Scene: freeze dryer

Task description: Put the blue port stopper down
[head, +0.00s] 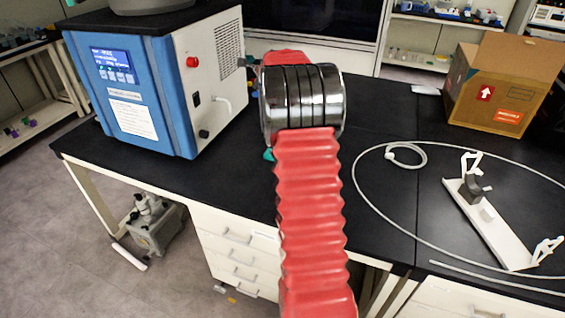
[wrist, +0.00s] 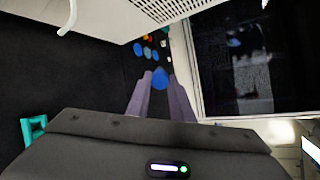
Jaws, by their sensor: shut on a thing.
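My gripper (wrist: 160,82) shows in the wrist view, with its two grey fingers closed on the blue port stopper (wrist: 160,77). The stopper sits between the fingertips, above or over the dark bench top; how high it is, I cannot tell. In the head view my own red arm hides the gripper and the stopper.
The blue and white freeze dryer (head: 130,90) stands on the black bench (head: 230,160) at left. Several small blue, red and white pieces (wrist: 148,52) lie beyond the fingertips. A cardboard box (head: 500,90), a looped white tube (head: 390,222) and a white stand (head: 490,225) occupy the right.

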